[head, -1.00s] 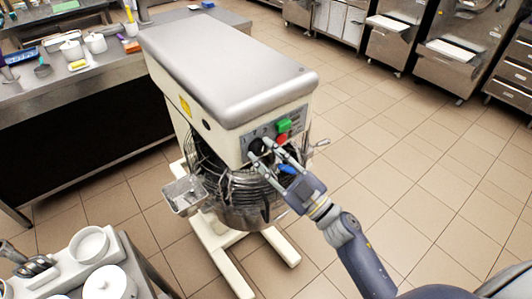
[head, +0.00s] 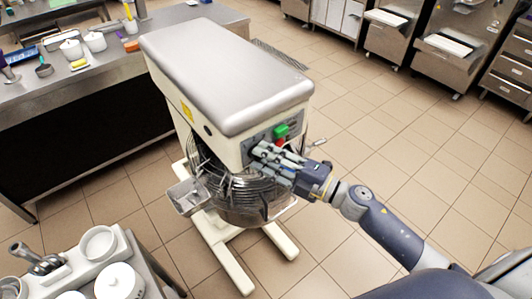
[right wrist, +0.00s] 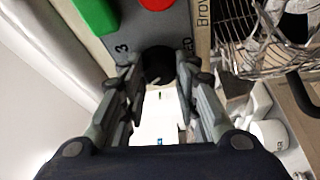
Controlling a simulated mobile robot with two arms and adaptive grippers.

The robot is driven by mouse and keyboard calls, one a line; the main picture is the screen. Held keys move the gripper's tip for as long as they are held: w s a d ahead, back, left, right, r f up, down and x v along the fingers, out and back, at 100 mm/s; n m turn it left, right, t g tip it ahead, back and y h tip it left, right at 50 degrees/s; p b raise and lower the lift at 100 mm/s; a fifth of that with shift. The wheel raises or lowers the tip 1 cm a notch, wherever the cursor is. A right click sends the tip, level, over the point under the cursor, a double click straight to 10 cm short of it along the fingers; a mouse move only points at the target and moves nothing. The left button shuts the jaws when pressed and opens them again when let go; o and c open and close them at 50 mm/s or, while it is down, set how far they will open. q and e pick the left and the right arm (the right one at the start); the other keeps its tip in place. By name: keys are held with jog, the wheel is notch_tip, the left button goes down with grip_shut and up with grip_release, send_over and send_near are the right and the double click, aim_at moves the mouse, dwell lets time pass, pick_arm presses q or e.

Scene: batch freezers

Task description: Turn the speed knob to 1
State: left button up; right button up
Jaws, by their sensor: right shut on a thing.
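The speed knob (right wrist: 158,66) is black and round, with a pale pointer mark, on the grey control panel (right wrist: 183,35) of the mixer (head: 215,65). A printed "3" shows beside it in the right wrist view; the other speed numbers are hidden or unclear. My right gripper (right wrist: 158,82) has a finger on each side of the knob and is shut on it. In the head view, my right gripper (head: 258,152) reaches the mixer's front from the right, and its fingers cover the knob. My left gripper is not in view.
A green button (head: 281,131) and a red button (right wrist: 157,3) sit on the panel close to the knob. The wire bowl guard (head: 225,183) lies just below the fingers. A cart (head: 125,240) with white pots stands at lower left. The tiled floor at right is clear.

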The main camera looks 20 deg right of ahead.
jog(key=shift+r+n+g+h+p, duration=0.1)
jog(key=shift+n+g+h+p, duration=0.2)
jog(key=shift+n+p, duration=0.55)
jog(key=shift+n, duration=0.25)
jog(key=o, duration=1)
jog(key=shift+o, duration=0.2)
jog(key=v, duration=1.2)
jog(key=shift+w+d, duration=0.1)
